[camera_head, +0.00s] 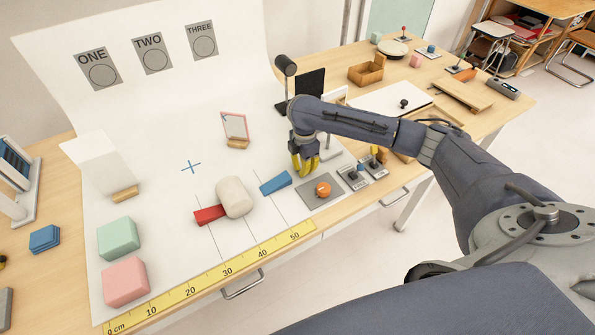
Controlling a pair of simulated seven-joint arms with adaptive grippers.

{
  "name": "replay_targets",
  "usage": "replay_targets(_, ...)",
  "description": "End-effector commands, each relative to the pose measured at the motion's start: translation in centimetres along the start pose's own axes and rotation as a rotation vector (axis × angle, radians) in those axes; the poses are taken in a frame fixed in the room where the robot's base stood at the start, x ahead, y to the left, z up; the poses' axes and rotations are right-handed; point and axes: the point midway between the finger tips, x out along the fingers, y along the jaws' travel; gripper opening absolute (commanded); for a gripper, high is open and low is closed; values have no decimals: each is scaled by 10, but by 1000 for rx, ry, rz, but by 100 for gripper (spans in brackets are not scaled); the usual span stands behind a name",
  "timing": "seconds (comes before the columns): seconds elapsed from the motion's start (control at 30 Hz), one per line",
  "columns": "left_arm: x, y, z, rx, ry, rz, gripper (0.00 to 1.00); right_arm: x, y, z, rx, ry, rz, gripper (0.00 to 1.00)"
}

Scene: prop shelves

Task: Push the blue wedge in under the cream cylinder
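The cream cylinder (234,197) lies on its side on the white sheet. A red wedge (209,215) is against its left side, its thin end toward the cylinder. The blue wedge (276,182) lies to the right of the cylinder, its taller end to the right; its left end is close to the cylinder, and I cannot tell whether they touch. My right gripper (304,170), with yellow fingertips, points down to the right of the blue wedge, apart from it. Its fingers look close together with nothing visible between them; how far they are open is unclear. My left gripper is not in view.
An orange round object (323,189) sits on a grey plate (318,197) to the right. Small switch boxes (354,179) stand beyond it. A yellow ruler (210,282) runs along the front edge. Green (118,238) and pink (125,281) blocks sit at left. A small framed card (236,128) stands behind.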

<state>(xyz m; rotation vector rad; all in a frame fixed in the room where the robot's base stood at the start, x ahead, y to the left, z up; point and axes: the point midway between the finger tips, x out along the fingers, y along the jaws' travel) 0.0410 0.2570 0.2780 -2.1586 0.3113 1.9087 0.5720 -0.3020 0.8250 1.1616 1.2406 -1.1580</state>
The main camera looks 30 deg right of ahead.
Motion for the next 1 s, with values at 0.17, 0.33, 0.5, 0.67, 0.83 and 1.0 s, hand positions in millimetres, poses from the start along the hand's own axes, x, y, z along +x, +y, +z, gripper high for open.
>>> replay_targets(0.17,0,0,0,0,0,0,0,0,0,-16,0,0,-1,0)
replay_targets(0.33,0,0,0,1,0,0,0,0,0,-22,1,-2,-1,0)
replay_targets(0.5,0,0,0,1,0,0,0,0,0,-23,2,-2,-1,0)
replay_targets(0.67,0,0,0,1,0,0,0,0,0,-23,2,-1,-1,0)
replay_targets(0.83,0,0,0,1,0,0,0,-1,0,-35,-1,0,0,0)
replay_targets(1.0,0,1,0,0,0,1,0,-1,0,-69,-3,0,0,0)
